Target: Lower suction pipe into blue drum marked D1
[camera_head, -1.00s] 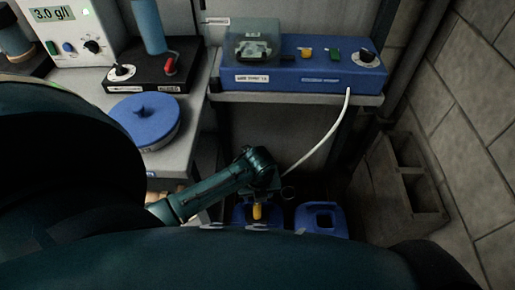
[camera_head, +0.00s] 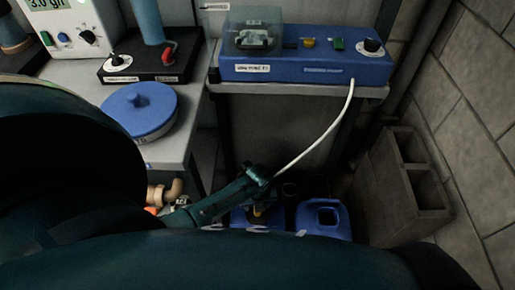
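The white suction pipe (camera_head: 318,139) hangs from the blue pump unit (camera_head: 300,69) and curves down left to my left gripper (camera_head: 257,200). The gripper is small and dark, over a blue drum (camera_head: 240,217); its fingers are not clear, so I cannot tell whether they hold the pipe. A small yellow piece (camera_head: 258,211) shows just below it, at the drum's top. Whether the pipe's lower end is inside the drum is hidden. A second blue drum (camera_head: 323,219) with a handle stands to the right. No D1 mark is readable. My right gripper is not in view.
A grey shelf (camera_head: 300,89) carries the pump unit above the drums. A left bench holds a round blue lidded container (camera_head: 138,109) and a black device (camera_head: 147,68). Hollow concrete blocks (camera_head: 400,195) stand right of the drums, beside the block wall (camera_head: 478,150). My arm links hide much of the foreground.

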